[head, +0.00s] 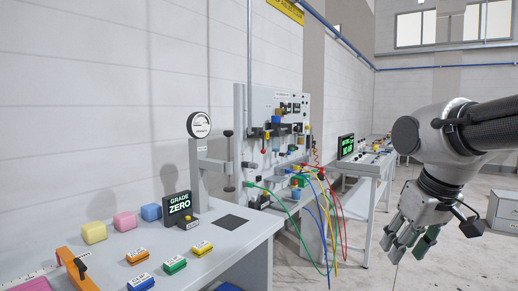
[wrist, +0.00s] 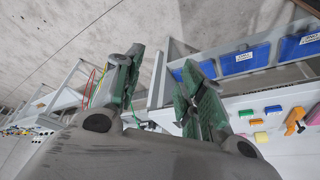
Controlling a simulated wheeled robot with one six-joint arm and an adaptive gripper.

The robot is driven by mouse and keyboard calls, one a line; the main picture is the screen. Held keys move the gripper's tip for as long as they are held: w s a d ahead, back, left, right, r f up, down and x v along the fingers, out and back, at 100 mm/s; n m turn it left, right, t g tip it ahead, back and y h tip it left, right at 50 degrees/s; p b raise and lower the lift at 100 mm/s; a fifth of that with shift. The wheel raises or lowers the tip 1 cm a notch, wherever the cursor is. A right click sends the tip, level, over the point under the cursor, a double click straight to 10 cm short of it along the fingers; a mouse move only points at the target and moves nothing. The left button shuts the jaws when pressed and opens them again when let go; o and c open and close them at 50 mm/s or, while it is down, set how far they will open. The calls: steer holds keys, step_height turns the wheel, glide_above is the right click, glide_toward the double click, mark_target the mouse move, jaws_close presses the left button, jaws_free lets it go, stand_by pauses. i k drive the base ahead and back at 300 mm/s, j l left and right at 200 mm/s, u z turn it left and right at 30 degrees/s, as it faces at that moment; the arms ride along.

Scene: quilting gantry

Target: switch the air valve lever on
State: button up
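A grey pneumatic panel (head: 285,103) stands upright in the middle of the head view, with several small coloured fittings on it. The air valve lever is too small there for me to tell it apart or read its position. My gripper (head: 406,245) hangs at the right of the head view, pointing down, well apart from the panel. In the wrist view my gripper (wrist: 160,82) has its two green-padded fingers spread apart with nothing between them. The panel's face is not clearly shown in the wrist view.
A grey bench (head: 240,237) in front carries coloured blocks, a dial gauge (head: 199,125) and a "GRADE ZERO" display (head: 179,208). Green, blue, yellow and red hoses (head: 333,215) hang loosely below the panel. Blue bins (wrist: 246,60) show in the wrist view. Open floor lies around my gripper.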

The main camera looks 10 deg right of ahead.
mark_target(263, 151)
steer(key=i+l, duration=0.25)
steer(key=i+j+z, duration=0.1)
steer(key=j, duration=0.2)
steer(key=i+j+z, duration=0.1)
steer(key=j, duration=0.25)
steer(key=i+j+z, duration=0.1)
steer(key=i+j, duration=0.15)
steer(key=j, duration=0.1)
